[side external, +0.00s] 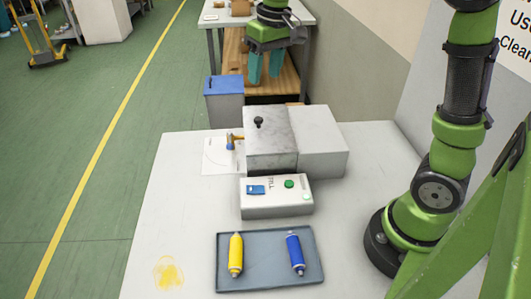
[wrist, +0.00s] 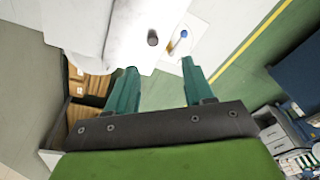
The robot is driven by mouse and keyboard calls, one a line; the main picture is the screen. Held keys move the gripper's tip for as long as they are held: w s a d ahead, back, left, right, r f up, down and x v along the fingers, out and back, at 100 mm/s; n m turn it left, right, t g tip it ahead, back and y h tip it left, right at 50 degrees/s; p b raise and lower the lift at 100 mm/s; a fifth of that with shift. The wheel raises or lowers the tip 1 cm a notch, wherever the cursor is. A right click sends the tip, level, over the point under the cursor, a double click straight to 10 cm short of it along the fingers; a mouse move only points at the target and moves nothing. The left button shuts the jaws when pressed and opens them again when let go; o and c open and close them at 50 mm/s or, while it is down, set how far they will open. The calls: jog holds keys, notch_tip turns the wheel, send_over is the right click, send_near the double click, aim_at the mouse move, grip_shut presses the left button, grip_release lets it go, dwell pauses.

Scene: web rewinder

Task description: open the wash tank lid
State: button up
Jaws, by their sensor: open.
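The wash tank (side external: 271,160) is a grey metal box on the white table. Its lid (side external: 281,123) lies flat and closed on top, with a small black knob (side external: 259,122) near its left side. In the wrist view the knob (wrist: 153,38) stands on the pale lid (wrist: 130,35), ahead of the gap between my fingertips. My gripper (side external: 265,80) is open and empty, its teal fingers pointing down. In the side view it appears beyond the tank and above the lid, apart from the knob. It also shows in the wrist view (wrist: 158,67).
A white box (side external: 320,142) adjoins the tank on the right. A control box (side external: 276,197) with buttons stands in front. A tray (side external: 262,280) holds yellow and blue bottles. A wooden-handled tool (side external: 236,141) lies left of the tank. A blue-lidded bin (side external: 224,100) stands behind.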

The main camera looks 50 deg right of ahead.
aim_at(259, 118)
jog(key=w+d+n+g, duration=0.1)
jog(key=w, duration=0.3)
jog(key=shift+n+g, duration=0.4)
jog(key=f, duration=1.4)
jog(key=shift+s+d, duration=0.1)
jog(key=shift+s, duration=0.25)
grip_shut()
jog(key=shift+r, duration=0.1)
